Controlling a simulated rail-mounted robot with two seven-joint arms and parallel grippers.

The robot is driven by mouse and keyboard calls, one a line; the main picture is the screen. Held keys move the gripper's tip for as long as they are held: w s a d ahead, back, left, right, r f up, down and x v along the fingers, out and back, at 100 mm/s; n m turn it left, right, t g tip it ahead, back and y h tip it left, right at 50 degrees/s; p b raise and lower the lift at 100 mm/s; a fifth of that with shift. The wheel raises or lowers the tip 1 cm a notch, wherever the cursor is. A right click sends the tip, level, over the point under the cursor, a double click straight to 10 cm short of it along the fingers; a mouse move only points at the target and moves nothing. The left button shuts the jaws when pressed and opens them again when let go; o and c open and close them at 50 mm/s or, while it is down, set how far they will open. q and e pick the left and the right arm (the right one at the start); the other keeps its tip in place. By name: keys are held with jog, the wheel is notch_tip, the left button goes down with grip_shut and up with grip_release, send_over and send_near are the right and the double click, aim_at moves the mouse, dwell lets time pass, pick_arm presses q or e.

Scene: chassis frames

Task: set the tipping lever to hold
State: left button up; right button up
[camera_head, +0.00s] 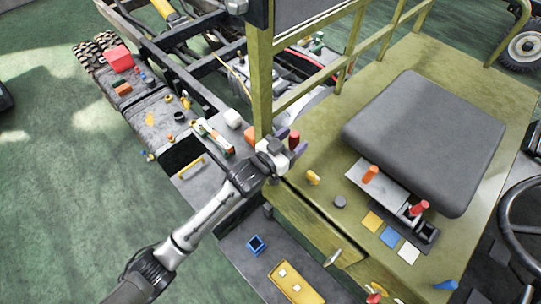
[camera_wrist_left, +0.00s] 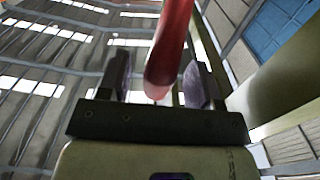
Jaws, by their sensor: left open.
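A red lever handle (camera_head: 294,139) stands at the near left corner of the olive deck. My left gripper (camera_head: 289,145) is open at this handle. In the left wrist view the red handle (camera_wrist_left: 171,48) shows between the two spread fingers of my left gripper (camera_wrist_left: 160,82), with visible gaps on its sides. The foot of this lever is hidden. An orange handle (camera_head: 370,174) and another red handle (camera_head: 420,207) stand on the console beside the seat. I cannot tell from any marking which is the tipping lever. My right gripper is out of view.
A grey seat pad (camera_head: 425,140) lies on the deck. An olive post (camera_head: 260,75) rises close to my left gripper. A steering wheel (camera_head: 508,225) is at the right.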

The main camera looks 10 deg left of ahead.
pick_arm(q)
jog(key=v, duration=1.1)
jog(key=shift+b, duration=0.45)
jog(key=s+a+f+n+g+y, duration=0.1)
jog(key=s+a+f+g+y, duration=0.4)
jog(key=a+y, duration=0.4)
jog(key=s+a+f+n+g, duration=0.15)
jog(key=s+f, duration=0.25)
jog(key=s, duration=0.4)
jog(key=s+f+n+g, duration=0.1)
jog(key=s+f+g, duration=0.25)
jog(key=s, duration=0.45)
jog(key=s+a+f+n+g, duration=0.1)
jog(key=s+f, duration=0.3)
jog(key=s, duration=0.4)
notch_tip(320, 180, up, 17)
jog(key=p, duration=1.8)
jog(key=shift+y, duration=0.4)
